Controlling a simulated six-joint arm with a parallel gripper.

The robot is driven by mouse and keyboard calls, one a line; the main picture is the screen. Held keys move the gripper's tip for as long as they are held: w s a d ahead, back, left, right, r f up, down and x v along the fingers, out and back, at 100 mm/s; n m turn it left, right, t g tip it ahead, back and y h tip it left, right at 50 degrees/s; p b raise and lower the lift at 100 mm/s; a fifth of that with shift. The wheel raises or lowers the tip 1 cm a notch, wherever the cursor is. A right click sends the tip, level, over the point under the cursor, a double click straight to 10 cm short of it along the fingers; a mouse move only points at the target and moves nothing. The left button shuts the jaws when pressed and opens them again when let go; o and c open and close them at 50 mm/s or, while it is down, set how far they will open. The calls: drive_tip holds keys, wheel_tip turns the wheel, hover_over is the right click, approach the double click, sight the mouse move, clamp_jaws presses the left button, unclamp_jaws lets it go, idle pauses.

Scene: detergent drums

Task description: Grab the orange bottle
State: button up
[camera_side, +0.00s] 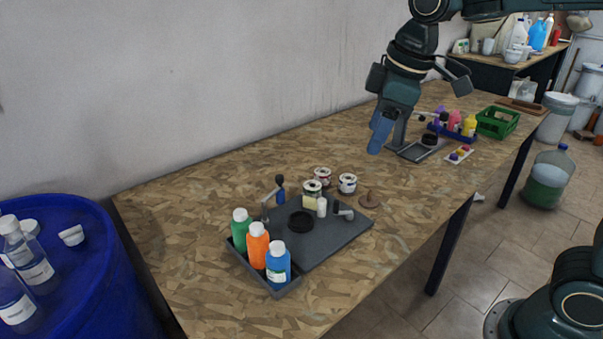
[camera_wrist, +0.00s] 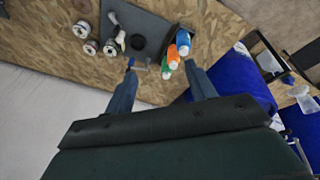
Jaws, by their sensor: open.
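The orange bottle (camera_side: 257,246) has a white cap and stands upright in a grey tray (camera_side: 291,287) at the table's near left. A green bottle (camera_side: 241,229) and a blue bottle (camera_side: 278,264) stand on either side of it. In the wrist view the orange bottle (camera_wrist: 173,57) shows beyond the fingers, between the green bottle (camera_wrist: 166,71) and the blue bottle (camera_wrist: 183,40). My gripper (camera_side: 389,147) is open and empty, raised over the table, well to the right of the bottles in the side view. Its blue fingers (camera_wrist: 160,72) are spread apart in the wrist view.
A dark mat (camera_side: 330,228) beside the tray holds a black ring, small jars and a post. Tins (camera_side: 347,184) stand behind it. A green crate (camera_side: 497,122) is at the far end. The table's front strip is clear.

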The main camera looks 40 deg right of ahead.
drive_tip(key=w+a+f+n+g, duration=0.1)
drive_tip(key=w+a+f+n, duration=0.2)
drive_tip(key=w, duration=0.3)
drive_tip(key=w+a+f+n+g, duration=0.1)
drive_tip(key=w+a+f+n, duration=0.1)
drive_tip(key=w, duration=0.4)
drive_tip(key=n+g, duration=0.1)
drive_tip(key=n, duration=0.5)
hover_over(257, 226)
wheel_tip(257, 226, down, 12)
drive_tip(key=f, duration=0.1)
drive_tip(key=shift+a+r, duration=0.1)
drive_tip(key=shift+r, duration=0.15)
drive_tip(key=shift+f, duration=0.1)
drive_tip(key=shift+f, duration=4.2)
drive_tip(key=shift+f, duration=2.6)
